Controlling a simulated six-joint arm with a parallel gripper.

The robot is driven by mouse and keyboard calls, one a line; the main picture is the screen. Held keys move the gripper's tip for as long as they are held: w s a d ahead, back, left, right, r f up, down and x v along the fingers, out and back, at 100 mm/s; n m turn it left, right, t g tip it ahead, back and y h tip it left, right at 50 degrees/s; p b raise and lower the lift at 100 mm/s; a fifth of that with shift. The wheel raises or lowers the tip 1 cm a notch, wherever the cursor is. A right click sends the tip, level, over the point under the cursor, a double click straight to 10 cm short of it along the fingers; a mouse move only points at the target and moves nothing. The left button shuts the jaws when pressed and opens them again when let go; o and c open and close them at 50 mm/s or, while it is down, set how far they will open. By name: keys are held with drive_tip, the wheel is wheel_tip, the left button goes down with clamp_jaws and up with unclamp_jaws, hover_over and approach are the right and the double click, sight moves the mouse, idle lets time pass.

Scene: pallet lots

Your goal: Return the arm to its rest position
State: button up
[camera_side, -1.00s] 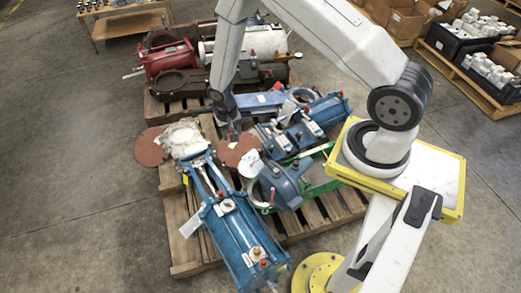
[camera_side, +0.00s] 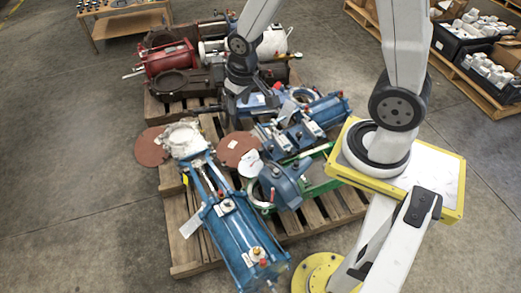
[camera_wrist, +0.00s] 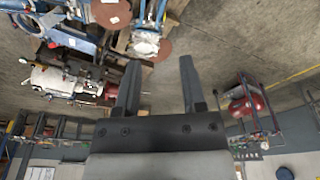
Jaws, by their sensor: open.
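My gripper (camera_side: 236,104) hangs over the far middle part of the loaded pallet in the side view, below my dark wrist joint. In the wrist view my gripper (camera_wrist: 158,62) shows two dark fingers spread apart. Nothing is between them but background floor and pallet parts. In the side view my upper arm rises steeply, and my elbow is outside the top of the picture. The exact height of the fingertips above the parts cannot be told.
A wooden pallet (camera_side: 186,268) carries a long blue cylinder unit (camera_side: 232,230), reddish-brown discs (camera_side: 151,147) and blue valve units (camera_side: 318,118). A red machine part (camera_side: 168,58) stands behind. Bins of white parts (camera_side: 487,70) are at right. Open floor (camera_side: 75,190) is at left.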

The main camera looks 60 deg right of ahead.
drive_tip(key=shift+s+a+r+n+t, duration=0.15)
drive_tip(key=shift+s+a+r+n, duration=0.15)
drive_tip(key=shift+s+r, duration=0.4)
drive_tip(key=shift+s+a+r+n+t, duration=0.15)
drive_tip(key=shift+s+r+n, duration=0.25)
drive_tip(key=shift+s, duration=0.45)
drive_tip(key=shift+s+a+r+n+t, duration=0.1)
drive_tip(key=shift+s+a+r+n, duration=0.2)
drive_tip(key=shift+s+r, duration=0.4)
